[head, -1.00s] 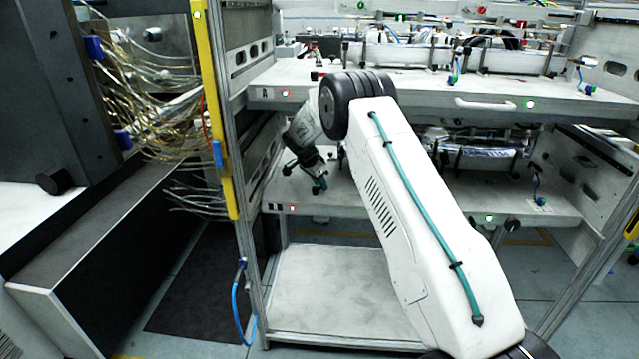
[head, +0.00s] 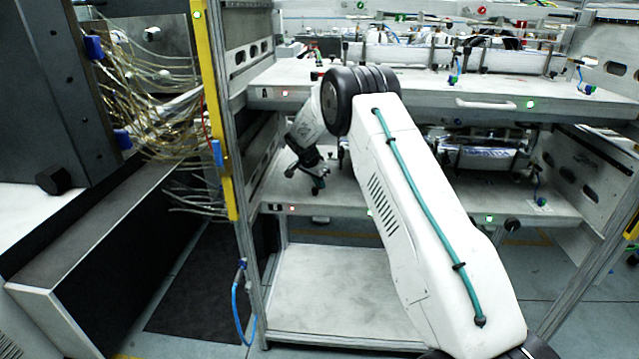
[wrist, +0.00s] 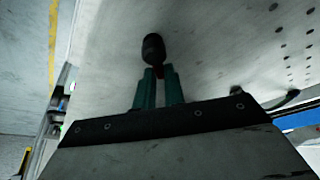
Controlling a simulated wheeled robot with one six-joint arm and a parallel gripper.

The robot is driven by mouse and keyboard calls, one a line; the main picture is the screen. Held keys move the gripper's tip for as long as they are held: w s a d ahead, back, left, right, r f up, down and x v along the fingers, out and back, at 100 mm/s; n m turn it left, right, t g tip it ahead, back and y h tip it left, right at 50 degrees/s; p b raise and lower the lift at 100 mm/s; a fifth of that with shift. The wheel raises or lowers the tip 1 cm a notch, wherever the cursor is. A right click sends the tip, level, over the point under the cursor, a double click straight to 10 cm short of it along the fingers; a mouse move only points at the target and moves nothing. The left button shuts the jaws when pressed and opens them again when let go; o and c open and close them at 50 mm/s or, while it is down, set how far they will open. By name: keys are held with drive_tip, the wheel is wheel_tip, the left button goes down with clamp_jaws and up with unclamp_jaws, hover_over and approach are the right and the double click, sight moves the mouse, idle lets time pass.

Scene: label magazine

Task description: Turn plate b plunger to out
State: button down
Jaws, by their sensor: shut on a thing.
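In the wrist view, a black rounded plunger knob (wrist: 153,48) stands out from a pale plate (wrist: 215,50). My gripper (wrist: 159,72) has its two green fingers close together at the knob's near end, shut on the plunger, with a small reddish bit between the tips. In the head view, my gripper (head: 318,181) is at the left part of the lower plate (head: 440,208), under the upper plate (head: 420,105). The plunger between its fingers is too small to make out there.
The yellow-edged frame post (head: 216,120) stands left of my gripper, with bundled tubes (head: 150,85) beyond it. Another black knob (head: 512,225) hangs at the lower plate's right front. Below is an open pale bottom shelf (head: 340,290).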

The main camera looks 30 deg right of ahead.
drive_tip(key=n, duration=0.1)
drive_tip(key=n+t, duration=0.1)
drive_tip(key=n, duration=0.1)
drive_tip(key=n+y, duration=0.1)
drive_tip(key=shift+w+a+n, duration=0.15)
drive_tip(key=shift+w+n, duration=0.15)
drive_tip(key=n, duration=0.1)
drive_tip(key=n+t+y, duration=0.1)
drive_tip(key=n, duration=0.3)
drive_tip(key=shift+w+a+t+y, duration=0.25)
drive_tip(key=shift+a+t+y, duration=0.05)
drive_tip(key=shift+a+t, duration=0.1)
drive_tip(key=n, duration=0.1)
drive_tip(key=n+y, duration=0.1)
drive_tip(key=n, duration=0.3)
drive_tip(key=shift+w+a+y, duration=0.1)
drive_tip(key=shift+a+y, duration=0.25)
drive_tip(key=shift+y, duration=0.05)
drive_tip(key=n+y, duration=0.1)
drive_tip(key=n, duration=0.1)
drive_tip(key=n+y, duration=0.1)
drive_tip(key=n, duration=0.2)
drive_tip(key=shift+a, duration=0.4)
drive_tip(key=c, duration=1.5)
unclamp_jaws()
